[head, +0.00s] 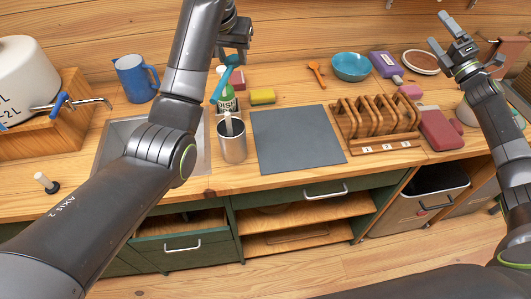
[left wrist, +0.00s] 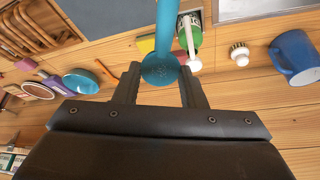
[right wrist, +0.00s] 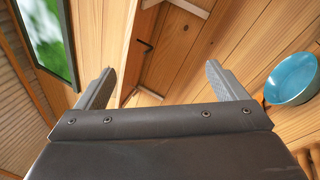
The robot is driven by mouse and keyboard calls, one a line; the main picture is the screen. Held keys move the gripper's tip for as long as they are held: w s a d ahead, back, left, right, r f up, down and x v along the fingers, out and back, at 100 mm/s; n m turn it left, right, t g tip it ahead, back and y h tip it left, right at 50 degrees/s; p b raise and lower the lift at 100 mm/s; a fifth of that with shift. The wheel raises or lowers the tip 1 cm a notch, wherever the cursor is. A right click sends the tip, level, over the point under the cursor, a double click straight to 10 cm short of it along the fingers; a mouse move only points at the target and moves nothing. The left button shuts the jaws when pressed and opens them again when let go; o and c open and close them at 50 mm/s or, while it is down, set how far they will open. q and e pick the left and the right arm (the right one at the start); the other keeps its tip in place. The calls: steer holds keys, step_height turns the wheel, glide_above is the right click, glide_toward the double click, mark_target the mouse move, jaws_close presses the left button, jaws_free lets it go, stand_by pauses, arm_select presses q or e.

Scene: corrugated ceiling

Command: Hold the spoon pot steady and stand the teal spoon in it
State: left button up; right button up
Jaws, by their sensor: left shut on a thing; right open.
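The spoon pot (head: 232,146) is a grey metal cup standing upright on the counter, left of the dark grey mat. A pale-handled utensil (head: 229,124) stands in it. My left gripper (head: 233,58) is shut on the teal spoon (head: 221,84) and holds it in the air above and behind the pot. In the left wrist view the spoon (left wrist: 160,68) sits between the fingers, with a round end toward the camera. My right gripper (head: 438,29) is open and empty, raised at the far right, well away from the pot. It touches nothing in the right wrist view.
A green bottle (head: 226,97) and a yellow sponge (head: 262,96) stand behind the pot. The dark mat (head: 296,138) lies to its right, then a wooden rack (head: 376,119). A blue jug (head: 136,78) and a sink (head: 110,145) are left. A teal bowl (head: 351,66) is at the back.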

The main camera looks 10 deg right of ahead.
steer(key=a+f+m+g+y, duration=0.1)
steer(key=a+f+g+y, duration=0.1)
steer(key=a+f, duration=0.35)
steer(key=a+f+g+y, duration=0.1)
steer(key=a+f+y, duration=0.15)
steer(key=a, duration=0.55)
steer(key=m+g, duration=0.8)
steer(key=m, duration=0.6)
glide_toward(236, 145)
steer(key=shift+y, duration=0.25)
steer(key=w+d+f, duration=0.2)
steer(key=shift+w+f, duration=0.1)
steer(key=shift+f, duration=0.25)
steer(key=shift+s+a+f+m, duration=0.1)
steer(key=shift+s+a+m, duration=0.25)
steer(key=shift+m, duration=0.55)
steer(key=x, duration=1.2)
steer(key=shift+w+f, duration=0.1)
steer(key=shift+f, duration=0.15)
steer(key=shift+d, duration=0.1)
steer(key=shift+c, duration=0.4)
